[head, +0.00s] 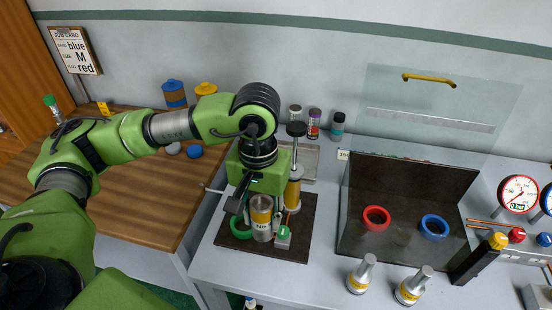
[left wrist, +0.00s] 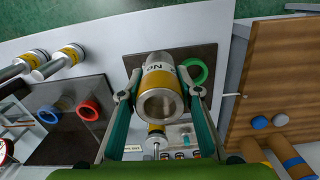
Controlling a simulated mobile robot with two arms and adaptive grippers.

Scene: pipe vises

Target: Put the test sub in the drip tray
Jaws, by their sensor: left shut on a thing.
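The test sub, a silver cylinder with a yellow band (head: 262,219), is held in my left gripper (head: 258,203), above or on the dark mat (head: 224,240); I cannot tell whether it touches the mat. In the left wrist view the cylinder (left wrist: 160,95) sits between both fingers (left wrist: 163,103), its open round end toward the camera. A shallow grey metal tray (head: 310,165), which may be the drip tray, lies behind the mat, partly hidden by my gripper and a tall yellow-banded tool (head: 293,192). My right gripper is not in view.
A green ring (head: 239,230) lies beside the cylinder. To the right, a dark bay (head: 398,185) behind a clear shield holds a red ring (head: 376,217) and a blue ring (head: 433,226). Two silver fittings, one on the left (head: 361,276), stand in front. Bottles (head: 314,124) line the wall.

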